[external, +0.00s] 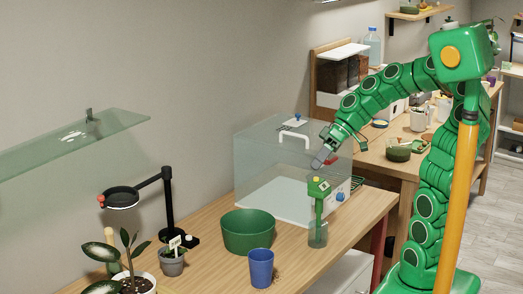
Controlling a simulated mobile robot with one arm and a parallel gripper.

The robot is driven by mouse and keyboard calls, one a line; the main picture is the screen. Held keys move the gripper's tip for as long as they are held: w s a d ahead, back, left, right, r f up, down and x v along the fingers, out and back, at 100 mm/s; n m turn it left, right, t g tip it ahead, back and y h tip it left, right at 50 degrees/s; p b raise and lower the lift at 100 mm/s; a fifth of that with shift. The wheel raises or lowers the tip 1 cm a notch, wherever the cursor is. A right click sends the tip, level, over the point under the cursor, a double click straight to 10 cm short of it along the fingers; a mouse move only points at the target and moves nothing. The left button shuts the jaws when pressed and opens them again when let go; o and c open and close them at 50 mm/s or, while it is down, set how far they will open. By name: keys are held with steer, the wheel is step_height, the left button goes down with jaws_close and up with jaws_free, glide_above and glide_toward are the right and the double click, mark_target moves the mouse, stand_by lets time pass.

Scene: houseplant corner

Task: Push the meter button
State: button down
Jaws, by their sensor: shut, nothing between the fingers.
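What looks like the meter (319,190) is a green upright device with a small yellow button (316,179) on its top. It stands in a clear greenish cup (318,236) near the front edge of the wooden table. My gripper (317,164) is shut and empty, pointing down and left. In the picture its grey tip is just above the meter's head, with a small gap between them. I cannot tell from this one view how far apart they are in depth.
A clear glass case (262,160) with a white handle stands behind the meter. A green pot (248,232) and a blue cup (261,268) stand to its left. A black magnifier stand (168,200) and small potted plants are further left. A second bench (377,160) is behind.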

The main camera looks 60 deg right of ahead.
step_height(320, 180, up, 5)
steer(key=shift+r, duration=0.15)
stand_by(0.4)
